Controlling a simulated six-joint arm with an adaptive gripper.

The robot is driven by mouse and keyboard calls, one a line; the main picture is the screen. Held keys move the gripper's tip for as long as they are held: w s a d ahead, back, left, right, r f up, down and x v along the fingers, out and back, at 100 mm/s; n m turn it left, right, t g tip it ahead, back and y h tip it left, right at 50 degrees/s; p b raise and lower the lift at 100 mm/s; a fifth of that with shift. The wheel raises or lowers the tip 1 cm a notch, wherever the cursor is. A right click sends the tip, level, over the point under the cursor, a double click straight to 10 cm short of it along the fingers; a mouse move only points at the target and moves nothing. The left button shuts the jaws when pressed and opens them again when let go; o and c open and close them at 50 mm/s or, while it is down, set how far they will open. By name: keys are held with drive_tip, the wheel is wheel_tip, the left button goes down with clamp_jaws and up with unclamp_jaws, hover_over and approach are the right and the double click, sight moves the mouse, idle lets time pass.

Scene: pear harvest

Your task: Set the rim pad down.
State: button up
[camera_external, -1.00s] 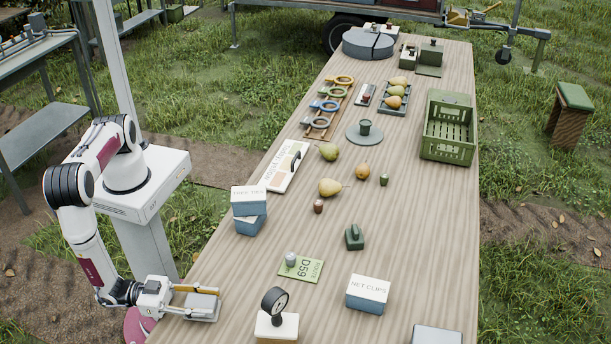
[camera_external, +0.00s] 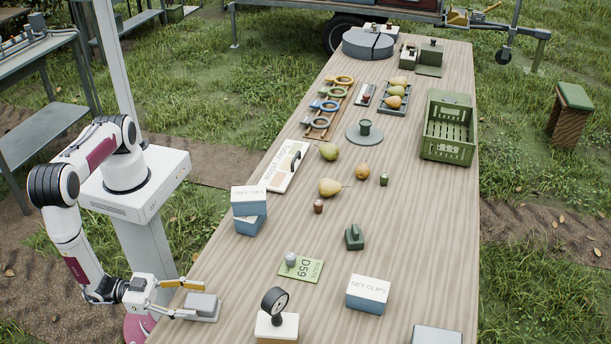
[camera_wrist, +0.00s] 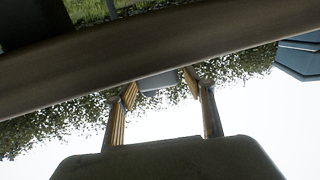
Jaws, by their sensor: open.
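The rim pad, a grey block on a flat lighter base (camera_external: 203,306), rests on the wooden table at its near left edge. My gripper (camera_external: 186,298) is open, just left of the pad, with one finger toward the far side and one toward the near side. The fingertips end around the pad's left end; exact clearance is hard to tell. In the wrist view, my two spread fingers (camera_wrist: 160,92) show with a grey surface (camera_wrist: 158,82) between them, probably the pad. No grip on it shows.
A dial gauge on a block (camera_external: 275,318) stands right of the pad. A green D59 card (camera_external: 301,268) lies behind it. Pears and a green crate (camera_external: 449,128) are at the back. Table between is mostly clear.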

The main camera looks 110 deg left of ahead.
drive_tip(key=shift+v, duration=1.95)
drive_tip(key=shift+r, duration=0.15)
drive_tip(key=o, duration=0.6)
drive_tip(key=shift+o, duration=0.2)
drive_tip(key=shift+r, duration=0.1)
